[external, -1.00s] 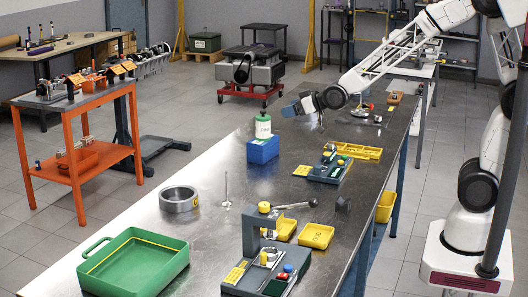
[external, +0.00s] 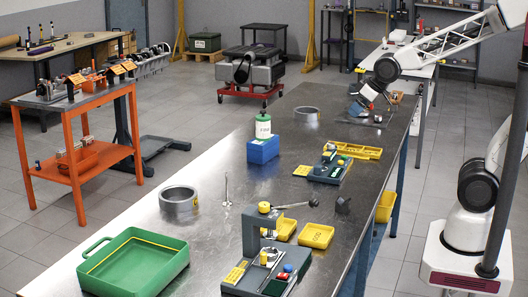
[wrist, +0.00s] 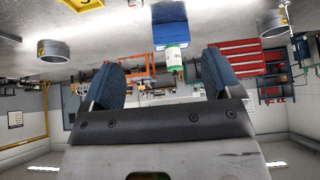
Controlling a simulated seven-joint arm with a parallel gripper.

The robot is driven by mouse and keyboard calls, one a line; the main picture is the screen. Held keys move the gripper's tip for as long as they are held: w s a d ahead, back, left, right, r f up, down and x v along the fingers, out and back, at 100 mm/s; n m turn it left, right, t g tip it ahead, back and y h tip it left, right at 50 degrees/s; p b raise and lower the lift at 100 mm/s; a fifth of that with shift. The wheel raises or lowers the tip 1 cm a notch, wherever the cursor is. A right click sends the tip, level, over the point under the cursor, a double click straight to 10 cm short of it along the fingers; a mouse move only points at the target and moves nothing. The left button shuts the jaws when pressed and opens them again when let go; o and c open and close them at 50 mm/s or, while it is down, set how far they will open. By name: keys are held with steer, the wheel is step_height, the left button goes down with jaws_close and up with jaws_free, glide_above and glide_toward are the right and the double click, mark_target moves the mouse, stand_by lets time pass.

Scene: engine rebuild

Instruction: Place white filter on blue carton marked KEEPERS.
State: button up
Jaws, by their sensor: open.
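The white filter (external: 263,127), a white cylinder with green at its top, stands upright on the blue carton (external: 263,151) on the metal bench. In the wrist view, which looks upside down, the filter (wrist: 176,58) and carton (wrist: 169,31) touch end to end. The carton's marking cannot be read. My gripper (external: 357,108) is over the far part of the bench, right of the filter and apart from it. Its two blue fingers (wrist: 160,80) are spread in the wrist view, with nothing between them.
A grey ring (external: 307,115) lies behind the carton and another ring (external: 179,200) lies nearer. A thin upright valve (external: 227,190), a green tray (external: 133,262), yellow trays (external: 316,236) and a fixture (external: 262,255) occupy the near bench. Bare bench surrounds the carton.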

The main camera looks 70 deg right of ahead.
steer(key=s+g, duration=0.4)
steer(key=s, duration=1.2)
steer(key=shift+d, duration=0.3)
